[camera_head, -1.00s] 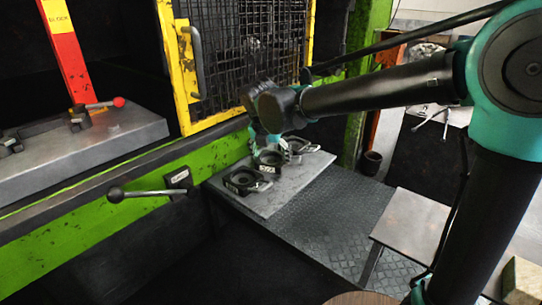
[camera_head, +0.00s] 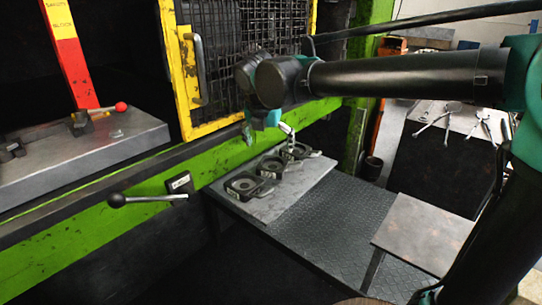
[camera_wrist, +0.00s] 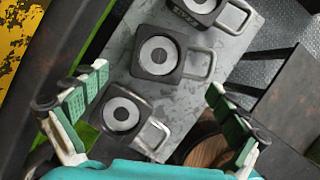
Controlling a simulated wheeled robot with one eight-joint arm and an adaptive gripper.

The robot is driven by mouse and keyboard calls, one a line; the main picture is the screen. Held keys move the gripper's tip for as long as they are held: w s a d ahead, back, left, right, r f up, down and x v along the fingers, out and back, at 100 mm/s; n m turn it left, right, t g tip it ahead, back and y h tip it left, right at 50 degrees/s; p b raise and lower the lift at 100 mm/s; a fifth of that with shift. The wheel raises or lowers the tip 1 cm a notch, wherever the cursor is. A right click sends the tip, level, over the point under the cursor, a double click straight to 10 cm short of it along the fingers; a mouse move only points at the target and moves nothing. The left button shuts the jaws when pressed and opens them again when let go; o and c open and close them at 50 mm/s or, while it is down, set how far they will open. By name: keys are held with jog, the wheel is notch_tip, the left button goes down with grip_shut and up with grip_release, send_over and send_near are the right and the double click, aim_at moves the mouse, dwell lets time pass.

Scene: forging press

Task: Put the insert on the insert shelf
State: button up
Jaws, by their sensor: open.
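Three dark square inserts with round pale centres and loop handles stand in a row on a grey shelf plate (camera_head: 293,192) beside the press. In the head view they are the near insert (camera_head: 243,186), the middle insert (camera_head: 270,167) and the far insert (camera_head: 300,151), partly behind my finger. My gripper (camera_head: 268,130) is above the row, open and empty. In the wrist view my gripper (camera_wrist: 155,112) has its fingers wide apart, with the lowest insert (camera_wrist: 122,112) between them and clear of both. Another insert (camera_wrist: 158,55) lies beyond, and a third (camera_wrist: 195,8) is cut by the top edge.
A yellow-framed mesh guard (camera_head: 186,85) and green press beam (camera_head: 110,215) run along the left, with a black lever (camera_head: 145,199) sticking out. A tread-plate table (camera_head: 325,230) has clear room right of the shelf. A low bare table (camera_head: 425,232) stands further right.

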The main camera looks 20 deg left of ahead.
jog(key=shift+v, duration=1.95)
